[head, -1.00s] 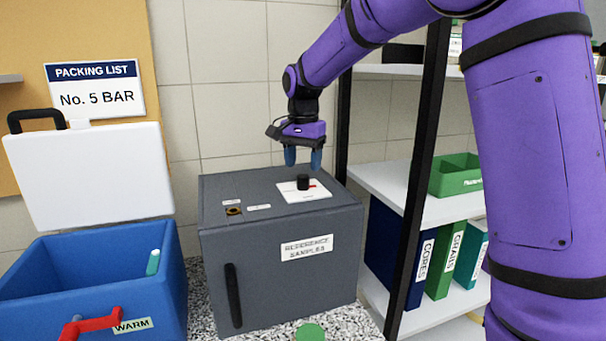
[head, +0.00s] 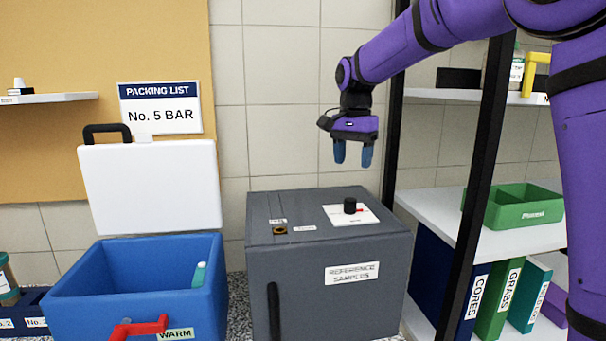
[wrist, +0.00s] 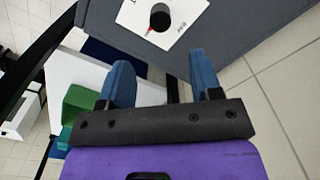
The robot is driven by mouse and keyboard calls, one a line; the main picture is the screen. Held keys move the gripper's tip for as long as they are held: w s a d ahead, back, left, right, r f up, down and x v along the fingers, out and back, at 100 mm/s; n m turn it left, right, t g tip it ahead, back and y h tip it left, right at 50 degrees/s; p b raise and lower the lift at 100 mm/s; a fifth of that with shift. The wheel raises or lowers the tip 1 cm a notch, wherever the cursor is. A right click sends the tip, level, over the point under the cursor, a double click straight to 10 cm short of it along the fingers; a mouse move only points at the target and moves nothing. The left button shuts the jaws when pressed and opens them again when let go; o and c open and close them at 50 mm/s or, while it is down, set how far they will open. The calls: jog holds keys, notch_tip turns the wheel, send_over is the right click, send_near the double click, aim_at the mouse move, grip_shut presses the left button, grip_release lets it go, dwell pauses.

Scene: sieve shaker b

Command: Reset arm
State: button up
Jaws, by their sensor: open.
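My gripper (head: 353,153) is open and empty, with its blue fingers pointing down. It hangs in the air above the grey box labelled "REFERENCE SAMPLES" (head: 300,270). A black knob (head: 350,205) with a red pointer stands on a white plate (head: 338,217) on top of that box. The fingers are apart from the knob, with a clear gap below them. In the wrist view the open fingers (wrist: 165,85) show with nothing between them, and the knob (wrist: 160,18) lies beyond them at the top.
An open blue cooler (head: 140,305) labelled "WARM" stands left, its white lid (head: 150,185) raised, a red handle (head: 138,328) in front. A shelf with a black post (head: 470,200), green bin (head: 522,208) and binders stands right. The air around my gripper is clear.

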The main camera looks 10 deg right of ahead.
jog(key=s+d+r+n+t, duration=0.1)
jog(key=s+d+r+n, duration=0.1)
jog(key=s, duration=0.7)
jog(key=s+d+r+n+t, duration=0.2)
jog(key=s+d, duration=0.1)
jog(key=s, duration=0.7)
jog(key=s+d+f+n+t, duration=0.1)
jog(key=s+f+n, duration=0.1)
jog(key=s, duration=0.6)
jog(key=s+d+f+n+t, duration=0.1)
jog(key=s+f+n, duration=0.2)
jog(key=s+f, duration=0.2)
jog(key=s, duration=0.3)
jog(key=shift+a, duration=0.1)
